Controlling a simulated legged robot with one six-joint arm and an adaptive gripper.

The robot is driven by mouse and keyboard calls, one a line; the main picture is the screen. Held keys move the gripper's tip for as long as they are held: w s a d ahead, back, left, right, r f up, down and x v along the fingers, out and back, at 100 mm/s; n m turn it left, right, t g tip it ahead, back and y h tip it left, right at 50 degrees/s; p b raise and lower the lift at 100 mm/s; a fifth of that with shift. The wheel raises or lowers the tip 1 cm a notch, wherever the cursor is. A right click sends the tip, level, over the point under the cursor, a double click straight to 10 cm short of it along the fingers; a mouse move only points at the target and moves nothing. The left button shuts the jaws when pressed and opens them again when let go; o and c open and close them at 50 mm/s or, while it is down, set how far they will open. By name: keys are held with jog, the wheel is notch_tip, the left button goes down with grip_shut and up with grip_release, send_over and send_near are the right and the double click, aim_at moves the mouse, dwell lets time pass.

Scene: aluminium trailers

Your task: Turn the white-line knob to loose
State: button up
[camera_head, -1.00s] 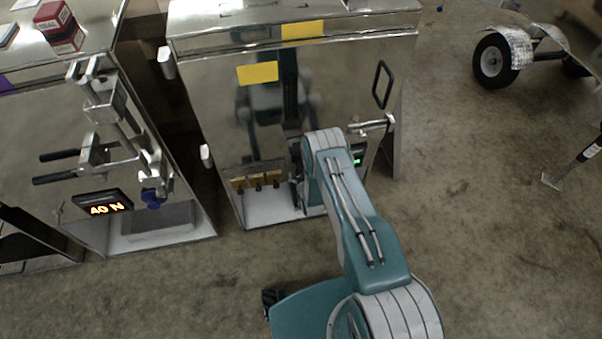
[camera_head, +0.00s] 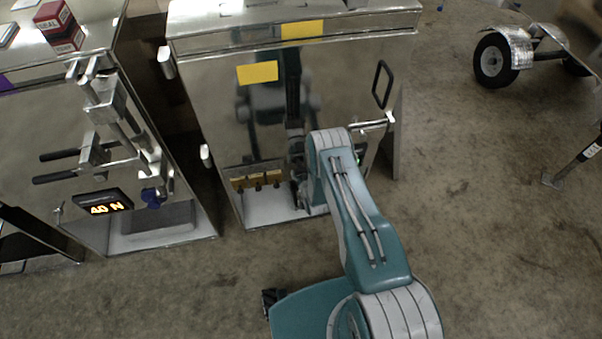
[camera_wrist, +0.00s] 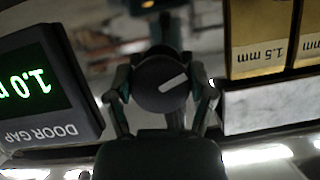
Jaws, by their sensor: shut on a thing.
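The black round knob (camera_wrist: 154,88) with a white line shows in the wrist view, at the middle. The white line points up and to the right, tilted. My gripper (camera_wrist: 160,92) has a finger on each side of the knob and is shut on it. In the head view my gripper (camera_head: 302,190) is at the lower front of the middle metal trailer, mostly hidden by my own arm; the knob is hidden there.
A green-lit "DOOR GAP" display (camera_wrist: 38,88) is left of the knob; brass gauge blocks (camera_wrist: 258,38), one marked 1.5 mm, are right. The middle trailer (camera_head: 340,85) has a side handle (camera_head: 382,84). A left trailer carries clamps and a "40 N" display (camera_head: 103,202).

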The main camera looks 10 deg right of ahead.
jog(key=shift+w, duration=0.1)
jog(key=o, duration=1.1)
jog(key=v, duration=1.2)
jog(key=shift+w, duration=0.1)
